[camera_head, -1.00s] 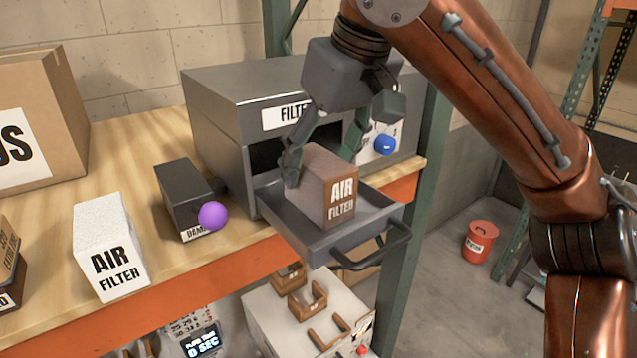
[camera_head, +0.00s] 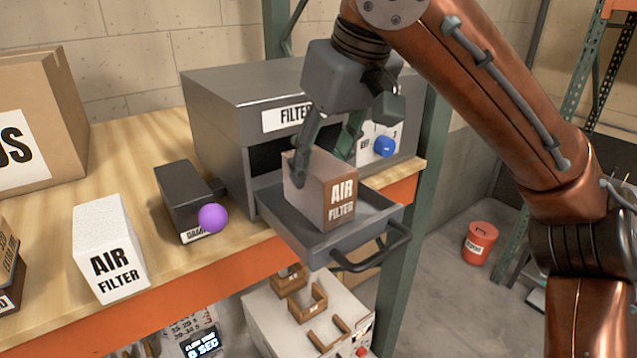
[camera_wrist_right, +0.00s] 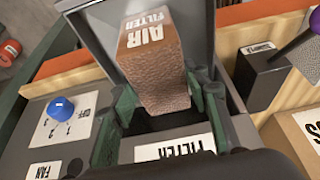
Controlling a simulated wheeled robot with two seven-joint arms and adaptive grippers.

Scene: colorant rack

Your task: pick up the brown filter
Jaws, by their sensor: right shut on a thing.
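The brown filter (camera_head: 322,196), a block marked AIR FILTER, is in or just above the pulled-out drawer (camera_head: 372,222) of the grey filter box (camera_head: 225,105). My right gripper (camera_head: 328,160) reaches down from above and is shut on the brown filter, with fingers on its two sides. In the right wrist view the brown filter (camera_wrist_right: 155,70) sits between the two green-grey fingers of the right gripper (camera_wrist_right: 165,110). I cannot tell whether its underside touches the drawer floor. My left gripper is not in view.
A white air filter (camera_head: 108,248) stands on the wooden shelf (camera_head: 165,265) at the left. A black damper box (camera_head: 182,190) with a purple knob (camera_head: 212,217) is beside the drawer. A blue knob (camera_head: 385,146) is on the filter box. A green post (camera_head: 405,250) stands at the right.

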